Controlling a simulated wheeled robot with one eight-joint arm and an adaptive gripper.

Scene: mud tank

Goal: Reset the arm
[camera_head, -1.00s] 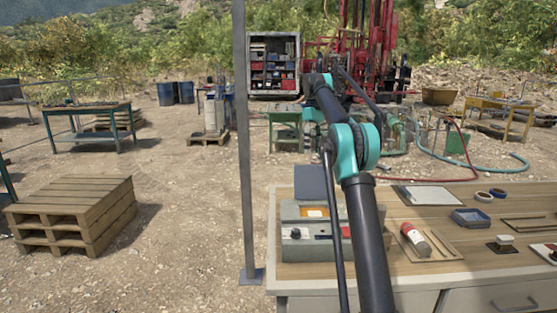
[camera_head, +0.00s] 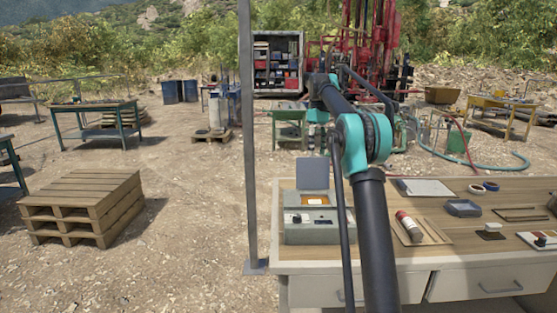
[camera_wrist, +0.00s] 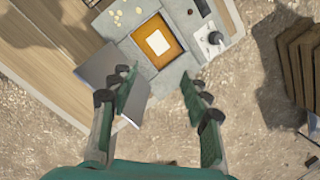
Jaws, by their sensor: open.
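My gripper (camera_wrist: 158,88) is open and empty in the wrist view, with its two fingers apart above the grey instrument. The grey instrument (camera_head: 310,225) stands on the near left of the wooden worktable (camera_head: 455,252), with its lid raised. In the wrist view the instrument (camera_wrist: 178,82) shows an orange square recess (camera_wrist: 158,42) with a white piece in it, and a knob to the right. In the head view my arm rises in front of the table and bends away from me. My gripper cannot be made out clearly there.
A red-and-white bottle (camera_head: 408,226) lies in a wooden tray on the table. A clipboard (camera_head: 427,188), a blue-grey dish (camera_head: 463,208) and tape rings (camera_head: 484,187) lie farther right. A metal post (camera_head: 249,140) stands close left of the table. Stacked pallets (camera_head: 85,200) sit on open ground at left.

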